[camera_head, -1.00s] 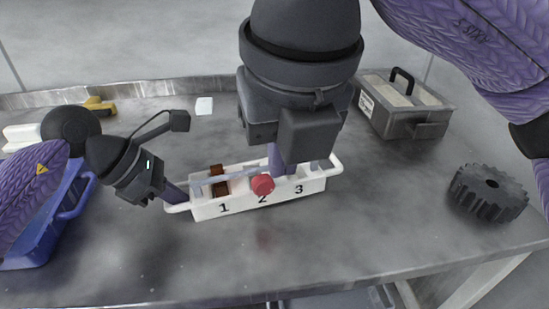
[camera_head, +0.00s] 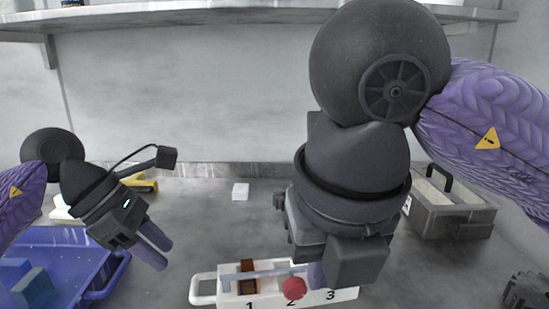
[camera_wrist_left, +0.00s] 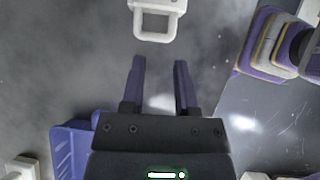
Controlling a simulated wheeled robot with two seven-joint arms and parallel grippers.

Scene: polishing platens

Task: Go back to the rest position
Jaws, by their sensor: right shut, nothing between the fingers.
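My left gripper (camera_head: 154,247) is raised over the table between the blue tray and the white numbered holder. In the left wrist view its two purple fingers (camera_wrist_left: 160,85) are apart with nothing between them. My right gripper (camera_head: 316,275) hangs over the right part of the white holder (camera_head: 262,302); its wrist hides most of its fingers. The holder is marked 1, 2 and 3, with a brown piece (camera_head: 248,276) in it and a red round knob (camera_head: 293,288) at its front. The holder's left handle also shows in the left wrist view (camera_wrist_left: 154,38).
A blue tray (camera_head: 98,294) with blue blocks (camera_head: 30,285) stands at the left. A grey lidded box (camera_head: 450,218) stands at the right, with a dark gear (camera_head: 525,292) in front. A white block (camera_head: 240,191) and a yellow item (camera_head: 142,184) lie further back. A shelf (camera_head: 200,12) runs above.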

